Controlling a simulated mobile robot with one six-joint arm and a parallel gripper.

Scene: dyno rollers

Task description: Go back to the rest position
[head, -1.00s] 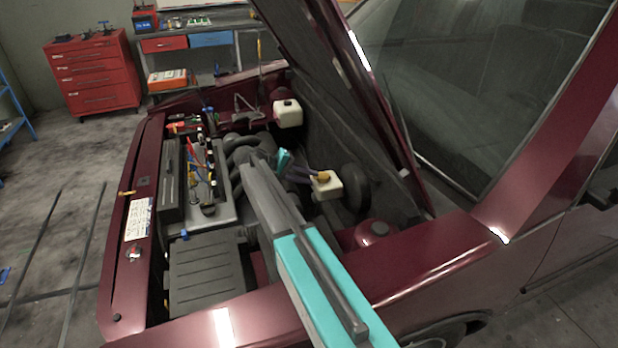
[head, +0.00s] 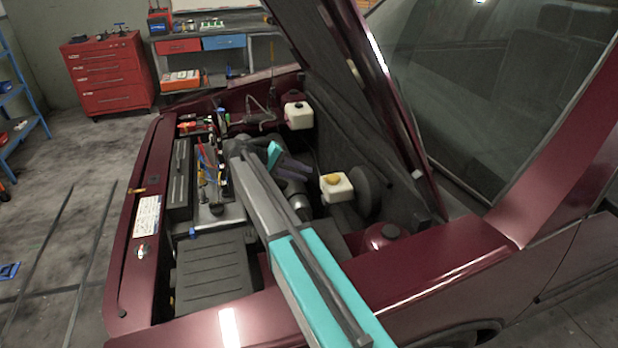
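My arm reaches from the lower right over the fender into the open engine bay of a dark red car (head: 425,272). Its wrist end, a teal and purple-grey part with my gripper (head: 292,167), is above the engine, left of a white reservoir with a yellow cap (head: 336,188). The fingers are small and partly hidden by my arm, so I cannot tell whether they are open or shut. No held object can be made out.
The raised hood (head: 335,95) stands close to the right of my arm. A black box cover (head: 213,272) and a second white reservoir (head: 298,115) are in the bay. A red tool cabinet (head: 105,75) and a workbench (head: 215,62) stand behind. Floor at left is mostly open.

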